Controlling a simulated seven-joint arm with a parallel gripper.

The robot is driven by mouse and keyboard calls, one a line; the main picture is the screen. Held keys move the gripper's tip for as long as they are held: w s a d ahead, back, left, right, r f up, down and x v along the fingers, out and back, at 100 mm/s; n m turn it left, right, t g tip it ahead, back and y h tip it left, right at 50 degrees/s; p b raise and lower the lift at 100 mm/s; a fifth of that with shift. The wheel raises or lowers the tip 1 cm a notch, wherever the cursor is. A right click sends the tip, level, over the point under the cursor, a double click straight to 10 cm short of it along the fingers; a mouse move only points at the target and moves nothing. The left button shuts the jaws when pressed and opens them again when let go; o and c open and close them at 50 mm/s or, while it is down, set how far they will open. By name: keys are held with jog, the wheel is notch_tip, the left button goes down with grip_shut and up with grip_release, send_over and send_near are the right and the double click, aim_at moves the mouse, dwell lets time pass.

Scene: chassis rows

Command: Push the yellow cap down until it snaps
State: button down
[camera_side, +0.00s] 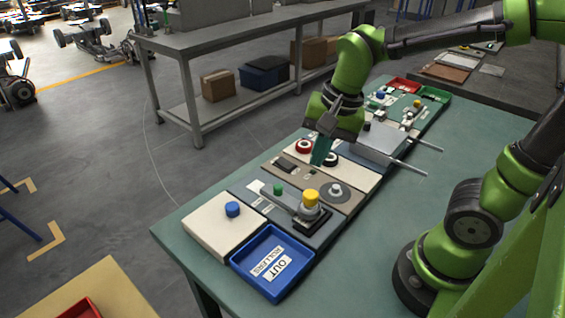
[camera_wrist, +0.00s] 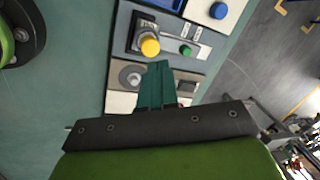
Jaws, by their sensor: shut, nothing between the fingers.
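The yellow cap (camera_side: 311,197) sits on top of a grey cylindrical post on a dark base, on a grey panel. In the wrist view the yellow cap (camera_wrist: 150,46) is above and slightly left of my fingertips. My gripper (camera_side: 320,160) is shut and empty, with teal fingers pointing down over the panels behind the cap, near the red and black rings. In the wrist view my gripper (camera_wrist: 160,66) shows its fingers together, apart from the cap. Whether the cap is seated cannot be told.
A green knob (camera_side: 278,189) stands beside the cap, and a blue knob (camera_side: 232,209) is on the white panel. A blue tray (camera_side: 272,263) lies in front. A grey box with metal rods (camera_side: 378,145) is behind. Bare green table (camera_side: 385,215) lies to the right.

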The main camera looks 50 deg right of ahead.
aim_at(311, 193)
jog(key=shift+w+d+f+m+g+h, duration=0.1)
jog(key=shift+w+f+m+g+h, duration=0.25)
jog(key=shift+f+m, duration=1.55)
jog(key=shift+w+f+m+g+h, duration=0.1)
jog(key=shift+f+m+g, duration=0.6)
jog(key=shift+m, duration=2.35)
jog(key=shift+w+d+f+m+g+h, duration=0.15)
jog(key=shift+w+f+m+g, duration=0.1)
jog(key=shift+f+m, duration=1.75)
jog(key=shift+a+r+m, duration=0.1)
jog(key=shift+r+m, duration=0.1)
jog(key=shift+m, duration=0.25)
notch_tip(311, 193, up, 9)
